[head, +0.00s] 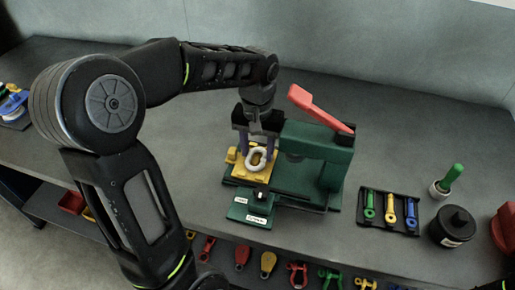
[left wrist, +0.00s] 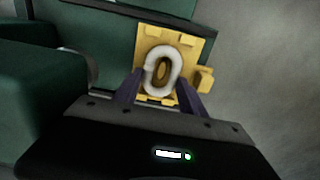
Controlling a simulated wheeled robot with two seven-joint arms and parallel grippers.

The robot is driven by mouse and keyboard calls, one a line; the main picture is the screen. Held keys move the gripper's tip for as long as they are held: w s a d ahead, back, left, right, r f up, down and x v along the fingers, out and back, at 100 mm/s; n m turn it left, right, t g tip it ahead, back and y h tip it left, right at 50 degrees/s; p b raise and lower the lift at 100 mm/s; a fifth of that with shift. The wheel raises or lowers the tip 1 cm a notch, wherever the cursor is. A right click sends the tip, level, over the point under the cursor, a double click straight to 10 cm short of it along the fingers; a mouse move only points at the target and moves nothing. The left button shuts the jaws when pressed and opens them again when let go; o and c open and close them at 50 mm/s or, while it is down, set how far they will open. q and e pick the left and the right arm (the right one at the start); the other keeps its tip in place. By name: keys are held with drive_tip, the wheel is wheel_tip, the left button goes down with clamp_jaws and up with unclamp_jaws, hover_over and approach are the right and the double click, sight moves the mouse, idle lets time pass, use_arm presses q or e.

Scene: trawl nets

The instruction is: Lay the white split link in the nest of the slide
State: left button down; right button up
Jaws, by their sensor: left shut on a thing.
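The white split link (head: 258,159) is an oval ring and shows at the yellow slide (head: 246,174) on the green press (head: 319,158). It also shows in the left wrist view (left wrist: 149,73), in front of the yellow slide (left wrist: 197,48). My left gripper (head: 257,160) points down over the slide and is shut on the white split link, one finger on each side of it. I cannot tell whether the link touches the nest, as the link covers its middle. My right gripper is not in view.
The press has a raised red lever (head: 320,108). Coloured shackles and links (head: 268,264) line the front edge. The table behind the press is clear.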

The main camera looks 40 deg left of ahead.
sight(257, 158)
use_arm(q)
drive_tip(key=c, duration=1.1)
unclamp_jaws()
drive_tip(key=shift+f, duration=0.15)
drive_tip(key=o, duration=0.4)
drive_tip(key=shift+o, duration=0.2)
drive_tip(key=shift+r, duration=0.25)
wheel_tip(257, 158, up, 12)
drive_tip(key=p, duration=0.1)
drive_tip(key=shift+s+f, duration=0.1)
